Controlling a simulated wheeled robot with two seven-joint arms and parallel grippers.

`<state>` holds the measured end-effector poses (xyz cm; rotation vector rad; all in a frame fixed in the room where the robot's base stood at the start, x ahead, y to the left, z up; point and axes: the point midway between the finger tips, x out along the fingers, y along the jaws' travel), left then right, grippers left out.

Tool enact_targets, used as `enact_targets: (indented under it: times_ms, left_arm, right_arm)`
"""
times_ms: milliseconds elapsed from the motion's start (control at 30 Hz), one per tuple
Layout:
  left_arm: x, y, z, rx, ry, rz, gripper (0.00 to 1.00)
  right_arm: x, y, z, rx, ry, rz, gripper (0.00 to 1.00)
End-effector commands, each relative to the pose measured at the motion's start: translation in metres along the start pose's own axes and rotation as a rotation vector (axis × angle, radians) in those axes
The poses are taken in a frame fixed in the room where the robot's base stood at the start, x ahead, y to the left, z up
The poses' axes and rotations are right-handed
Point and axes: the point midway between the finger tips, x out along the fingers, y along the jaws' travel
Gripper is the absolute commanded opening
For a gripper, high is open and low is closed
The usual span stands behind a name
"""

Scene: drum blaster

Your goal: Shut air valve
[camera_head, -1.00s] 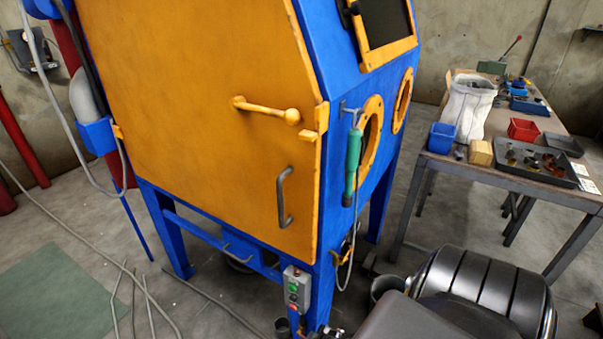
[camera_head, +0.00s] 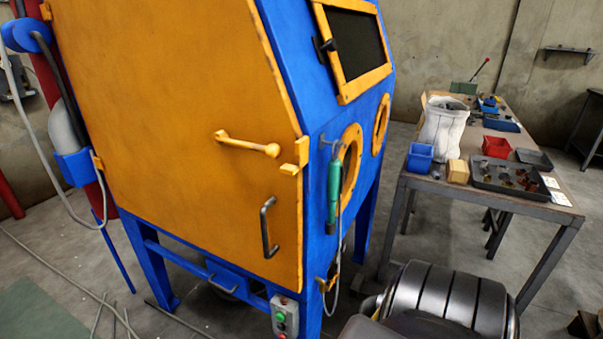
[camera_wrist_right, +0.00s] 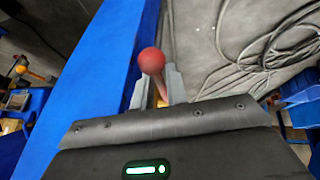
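A lever with a red ball knob (camera_wrist_right: 152,61) shows at the fingertips of my right gripper (camera_wrist_right: 158,82) in the right wrist view. Its stem runs down between the two fingers, which look closed in on it; the contact itself is not clear. In the head view the blue and orange blasting cabinet (camera_head: 180,120) fills the left and middle. The lever cannot be made out there. Neither gripper shows in the head view.
A small control box (camera_head: 284,316) hangs at the cabinet's lower front. A green-handled hose tool (camera_head: 333,190) hangs on its side. A workbench (camera_head: 500,200) with trays and boxes stands right. Loose hoses (camera_wrist_right: 265,35) lie on the floor.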

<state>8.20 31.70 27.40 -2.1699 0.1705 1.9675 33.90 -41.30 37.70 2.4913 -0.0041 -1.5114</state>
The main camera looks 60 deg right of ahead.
Motion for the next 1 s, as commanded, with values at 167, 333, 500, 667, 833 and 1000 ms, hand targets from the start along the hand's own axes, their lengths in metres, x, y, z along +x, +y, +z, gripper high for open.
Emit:
enact_targets:
  times_ms: [167,333,500,667,833,1000]
  left_arm:
    - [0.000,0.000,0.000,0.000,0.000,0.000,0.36]
    - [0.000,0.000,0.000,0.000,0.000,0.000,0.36]
    - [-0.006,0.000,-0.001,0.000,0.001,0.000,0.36]
    - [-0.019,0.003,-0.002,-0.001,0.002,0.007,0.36]
    - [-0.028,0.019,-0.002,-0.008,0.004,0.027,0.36]
    - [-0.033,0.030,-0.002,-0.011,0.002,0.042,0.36]
  right_arm:
    - [0.000,0.000,0.001,0.000,-0.001,0.000,0.30]
    - [0.000,0.000,0.001,0.000,-0.002,0.000,0.30]
    - [-0.012,0.000,0.001,-0.001,-0.002,-0.001,0.30]
    - [-0.042,0.000,0.000,-0.001,-0.001,-0.001,0.30]
    - [-0.075,0.001,0.000,-0.001,-0.001,0.000,0.30]
    - [-0.099,0.000,0.000,0.000,0.000,0.000,0.30]
